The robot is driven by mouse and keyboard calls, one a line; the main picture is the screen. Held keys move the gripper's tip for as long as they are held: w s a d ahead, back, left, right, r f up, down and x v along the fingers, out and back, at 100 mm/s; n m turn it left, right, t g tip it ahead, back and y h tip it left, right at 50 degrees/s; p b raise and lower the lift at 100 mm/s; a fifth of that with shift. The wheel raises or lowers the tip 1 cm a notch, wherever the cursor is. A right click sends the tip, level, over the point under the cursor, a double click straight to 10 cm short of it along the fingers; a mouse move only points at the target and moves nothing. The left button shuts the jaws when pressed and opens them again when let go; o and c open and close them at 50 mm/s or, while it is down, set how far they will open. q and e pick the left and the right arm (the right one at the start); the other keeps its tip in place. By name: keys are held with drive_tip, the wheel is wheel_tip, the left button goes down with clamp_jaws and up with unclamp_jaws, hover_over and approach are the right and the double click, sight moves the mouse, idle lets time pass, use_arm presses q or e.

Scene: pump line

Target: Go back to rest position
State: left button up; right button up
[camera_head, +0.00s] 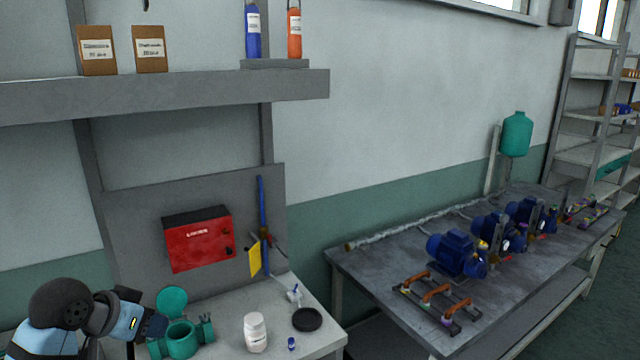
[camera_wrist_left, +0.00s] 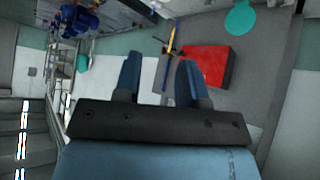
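My left arm comes in at the lower left of the head view, and its gripper (camera_head: 152,326) is beside the teal housing with a raised round lid (camera_head: 181,340) on the workbench. In the left wrist view the two blue fingers of the left gripper (camera_wrist_left: 157,78) stand apart with nothing between them. Whether the gripper touches the housing cannot be told from the head view. My right gripper is in neither view.
The workbench (camera_head: 317,340) holds a white jar (camera_head: 256,333), a black disc (camera_head: 307,320) and a small blue-capped vial (camera_head: 291,343). Behind are a red box (camera_head: 198,242) and a shelf (camera_head: 200,95). A table (camera_head: 375,268) with blue pumps (camera_head: 455,254) stands right.

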use_arm(q)
drive_tip(key=s+d+f+g+y, duration=0.1)
drive_tip(key=s+d+f+g, duration=0.15)
drive_tip(key=s+f, duration=0.95)
drive_tip(key=s+d+f+n+g+y, duration=0.1)
drive_tip(key=s+f, duration=0.3)
drive_tip(key=s, duration=0.5)
drive_tip(key=s+d+f+n+g+y, duration=0.1)
drive_tip(key=s+f, duration=0.2)
drive_tip(key=s, duration=0.6)
drive_tip(key=w+d+f+m+t+h+p, duration=0.1)
drive_tip(key=w+d+f+t+h+p, duration=0.1)
drive_tip(key=w+d+f+t+p, duration=0.2)
wheel_tip(320, 180, down, 6)
drive_tip(key=w+d+t, duration=0.2)
drive_tip(key=t, duration=0.2)
drive_tip(key=shift+w+d+h, duration=0.2)
drive_tip(key=shift+h, duration=0.1)
drive_tip(key=shift+o, duration=0.4)
drive_tip(key=shift+r, duration=0.1)
